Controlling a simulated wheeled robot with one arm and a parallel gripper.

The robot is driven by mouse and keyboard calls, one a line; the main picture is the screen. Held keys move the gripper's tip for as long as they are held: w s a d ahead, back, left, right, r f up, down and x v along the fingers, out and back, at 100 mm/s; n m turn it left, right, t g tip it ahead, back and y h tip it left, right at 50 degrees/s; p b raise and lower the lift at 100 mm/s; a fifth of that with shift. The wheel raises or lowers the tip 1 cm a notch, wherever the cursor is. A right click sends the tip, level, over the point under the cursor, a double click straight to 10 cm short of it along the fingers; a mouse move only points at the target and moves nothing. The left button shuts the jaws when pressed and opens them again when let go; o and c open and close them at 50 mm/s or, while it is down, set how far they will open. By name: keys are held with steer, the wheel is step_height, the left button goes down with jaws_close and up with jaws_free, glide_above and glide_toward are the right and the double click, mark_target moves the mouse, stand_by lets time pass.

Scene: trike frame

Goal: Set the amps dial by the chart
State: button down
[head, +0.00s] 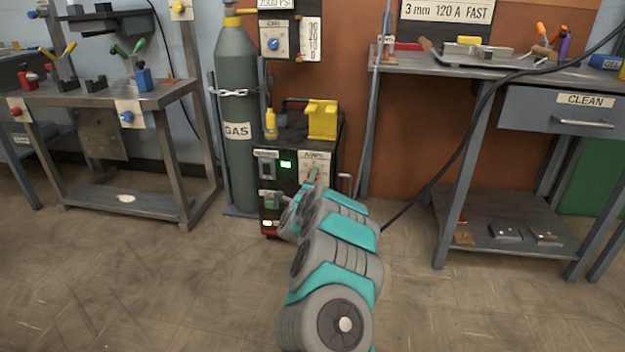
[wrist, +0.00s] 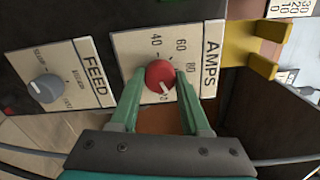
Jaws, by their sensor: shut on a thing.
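The amps dial is a red round knob (wrist: 160,75) with a white pointer line, on a pale plate marked AMPS (wrist: 211,63). The marks 40, 60 and 80 show around it; the mark near the pointer is partly covered and unreadable. The pointer aims toward the lower edge of the wrist picture, slightly right. My gripper (wrist: 161,82) has its green fingers closed on the knob's two sides. The chart (head: 447,11) on the wall reads 3 mm 120 A FAST.
A grey FEED knob (wrist: 46,88) sits beside the amps plate. A yellow bracket (head: 321,119) is on top of the welder. A chained gas cylinder (head: 236,105) stands left of it. A bench with a CLEAN drawer (head: 560,110) stands right. Floor in front is clear.

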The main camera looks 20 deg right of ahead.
steer(key=shift+f+m, duration=0.1)
steer(key=shift+m, duration=2.1)
steer(key=shift+c, duration=1.9)
jaws_free()
steer(key=v, duration=0.7)
steer(key=shift+s+a+p, duration=0.2)
steer(key=shift+s+p, duration=0.15)
steer(key=shift+p, duration=0.1)
